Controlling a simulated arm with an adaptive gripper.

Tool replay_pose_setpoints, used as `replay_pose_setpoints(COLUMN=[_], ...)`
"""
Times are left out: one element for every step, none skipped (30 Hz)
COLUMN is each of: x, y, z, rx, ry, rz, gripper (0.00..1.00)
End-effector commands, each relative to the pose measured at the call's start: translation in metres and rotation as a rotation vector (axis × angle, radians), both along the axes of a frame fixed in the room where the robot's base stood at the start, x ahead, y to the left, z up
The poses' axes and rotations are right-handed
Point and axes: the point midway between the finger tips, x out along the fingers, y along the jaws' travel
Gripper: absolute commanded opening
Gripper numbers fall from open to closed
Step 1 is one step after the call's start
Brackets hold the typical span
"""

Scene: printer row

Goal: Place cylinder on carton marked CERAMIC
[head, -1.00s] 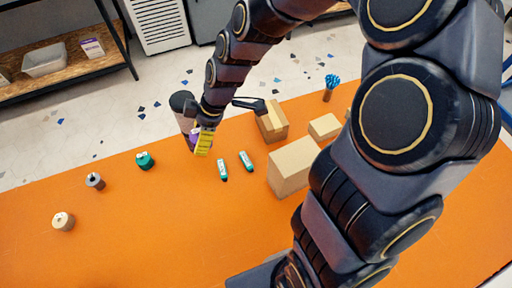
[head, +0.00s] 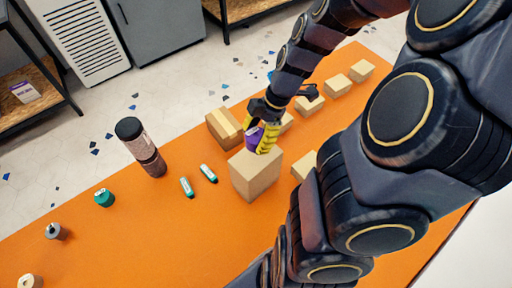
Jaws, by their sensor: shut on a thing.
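My gripper (head: 264,139), with yellow fingers, is shut on a purple cylinder (head: 253,138). It holds the cylinder over the far part of the top of a large tan carton (head: 256,173). I cannot tell whether the cylinder touches the carton. The fingers hide part of the cylinder. Other tan cartons stand around it: a taped one (head: 222,128) behind left, one (head: 304,166) to the right, and several smaller ones (head: 338,86) towards the back right. No CERAMIC marking is readable on any carton from here.
A tall dark cylindrical object (head: 141,147) stands upright to the left. Two small teal-and-white items (head: 187,187) lie on the orange table (head: 150,225) in front of it. Green (head: 104,198), grey (head: 57,231) and beige (head: 29,281) spools stand at the left. My arm covers much of the right side.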

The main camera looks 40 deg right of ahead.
Motion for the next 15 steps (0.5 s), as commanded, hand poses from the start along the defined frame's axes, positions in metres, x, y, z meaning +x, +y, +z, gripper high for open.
replay_pose_setpoints(x=[0.000,-0.001,-0.001,-0.001,-0.001,-0.001,-0.001,-0.001,-0.002,-0.001,-0.001,-0.001,-0.001,0.000,0.000], y=[0.000,0.001,0.001,0.001,0.001,0.001,0.001,0.001,0.001,0.001,0.001,0.001,0.001,0.000,0.000], z=[-0.007,-0.010,-0.014,-0.017,-0.020,-0.025,-0.030,-0.034,-0.039,-0.043,-0.045,-0.047,-0.047,-0.046,-0.046], rx=[0.003,0.004,0.004,0.004,0.004,0.004,0.004,0.005,0.004,0.003,0.002,0.001,0.000,-0.001,-0.001], ry=[0.003,0.004,0.004,0.005,0.005,0.005,0.006,0.007,0.007,0.006,0.005,0.003,0.002,0.001,0.001], rz=[-0.002,-0.001,-0.001,-0.001,-0.001,-0.002,-0.001,-0.001,0.000,0.000,-0.001,-0.001,-0.001,-0.002,-0.001], gripper=[0.15,0.15,0.15,0.15,0.15,0.15,0.15,0.15,0.15,0.15,0.15,0.15,0.15,0.15,0.15])
